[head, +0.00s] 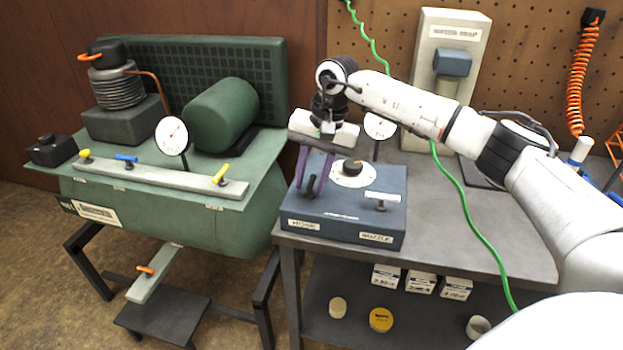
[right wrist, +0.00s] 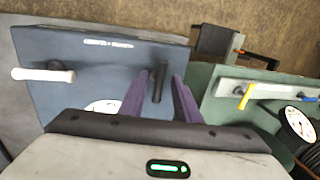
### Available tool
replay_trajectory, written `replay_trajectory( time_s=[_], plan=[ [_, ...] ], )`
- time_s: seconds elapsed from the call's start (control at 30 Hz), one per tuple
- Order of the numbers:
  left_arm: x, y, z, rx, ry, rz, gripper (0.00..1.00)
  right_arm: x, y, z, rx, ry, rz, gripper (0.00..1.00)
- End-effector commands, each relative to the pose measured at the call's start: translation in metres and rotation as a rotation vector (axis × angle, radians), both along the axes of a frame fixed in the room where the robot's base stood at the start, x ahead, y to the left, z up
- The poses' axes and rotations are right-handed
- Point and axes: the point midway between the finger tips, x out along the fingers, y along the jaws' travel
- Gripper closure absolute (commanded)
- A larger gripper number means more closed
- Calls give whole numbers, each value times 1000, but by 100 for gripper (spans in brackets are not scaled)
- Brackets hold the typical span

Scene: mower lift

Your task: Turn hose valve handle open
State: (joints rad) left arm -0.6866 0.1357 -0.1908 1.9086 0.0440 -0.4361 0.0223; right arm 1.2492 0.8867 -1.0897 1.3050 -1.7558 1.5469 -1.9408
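A blue-grey valve box (head: 340,224) stands on the grey bench, with a label reading HOSE (head: 303,224) at its front left and one reading NOZZLE (head: 376,237) at its front right. My right gripper (head: 310,186) points down over the HOSE side. In the right wrist view its two purple fingers stand apart on either side of a dark hose valve handle (right wrist: 158,86), with narrow gaps; touching is not clear. The fingers partly hide this handle in the head view. The white nozzle handle (head: 381,197) lies crosswise at the right. My left gripper is not in view.
A dark knob on a white dial (head: 353,168) sits mid-box, and a gauge (head: 379,126) stands behind. A green tank unit (head: 170,215) with yellow and blue levers is at the left. A green hose (head: 470,215) hangs over the bench, which is mostly clear right of the box.

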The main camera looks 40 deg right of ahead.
Motion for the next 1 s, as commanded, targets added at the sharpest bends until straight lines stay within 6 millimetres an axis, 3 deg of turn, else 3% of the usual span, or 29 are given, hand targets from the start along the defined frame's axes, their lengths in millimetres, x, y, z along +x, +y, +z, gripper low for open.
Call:
replay_trajectory(
  time_s=[0.27, 0.7, 1.0],
  plan=[
    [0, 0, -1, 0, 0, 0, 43, -1, -2, 8, -1, -2, -1, 70],
    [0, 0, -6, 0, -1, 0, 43, -12, -12, 85, 1, -2, -1, 70],
    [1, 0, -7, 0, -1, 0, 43, -16, -13, 101, -1, 1, 0, 70]
  ],
)
